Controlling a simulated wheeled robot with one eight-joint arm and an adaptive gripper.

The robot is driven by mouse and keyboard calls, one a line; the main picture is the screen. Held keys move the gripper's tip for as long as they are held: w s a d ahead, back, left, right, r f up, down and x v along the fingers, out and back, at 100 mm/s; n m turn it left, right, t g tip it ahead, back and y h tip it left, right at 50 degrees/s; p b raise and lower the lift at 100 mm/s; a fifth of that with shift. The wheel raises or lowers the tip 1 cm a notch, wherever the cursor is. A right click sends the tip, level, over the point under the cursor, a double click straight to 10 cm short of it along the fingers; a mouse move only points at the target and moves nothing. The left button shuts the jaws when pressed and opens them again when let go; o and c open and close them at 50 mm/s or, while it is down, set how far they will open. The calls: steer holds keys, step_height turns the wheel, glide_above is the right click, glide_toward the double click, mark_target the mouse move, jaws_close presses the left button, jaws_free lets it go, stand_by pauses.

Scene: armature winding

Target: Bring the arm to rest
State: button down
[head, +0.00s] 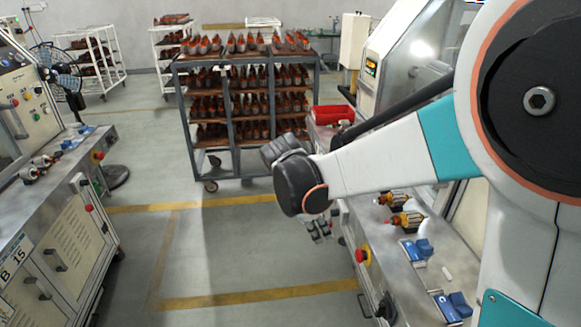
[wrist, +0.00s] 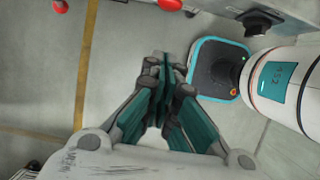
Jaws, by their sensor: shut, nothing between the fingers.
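My gripper (head: 318,228) hangs at the end of my arm in the head view, pointing down over the aisle beside the front edge of the right-hand bench. In the wrist view my gripper (wrist: 163,75) has its teal-sided fingers drawn together, shut and empty. Nothing is held. Below it are the grey floor and, to its right, my own base and arm.
A wheeled rack (head: 235,161) full of parts stands behind. A machine bench (head: 68,180) is at left. The floor between is clear.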

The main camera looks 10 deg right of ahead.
steer(key=s+d+r+m+t+y+b, duration=0.1)
steer(key=s+d+r+m+t+y, duration=0.1)
steer(key=s+m, duration=0.6)
steer(key=s+d+r+m+t+y+b, duration=0.1)
steer(key=s+r+m+t, duration=0.3)
steer(key=s+m, duration=0.4)
steer(key=shift+d+r+m+t+y+b, duration=0.15)
steer(key=shift+d+m+t+y+b, duration=0.25)
steer(key=shift+d+m+t+y, duration=0.45)
steer(key=shift+a+g, duration=0.1)
steer(key=shift+g, duration=0.15)
stand_by(1.0)
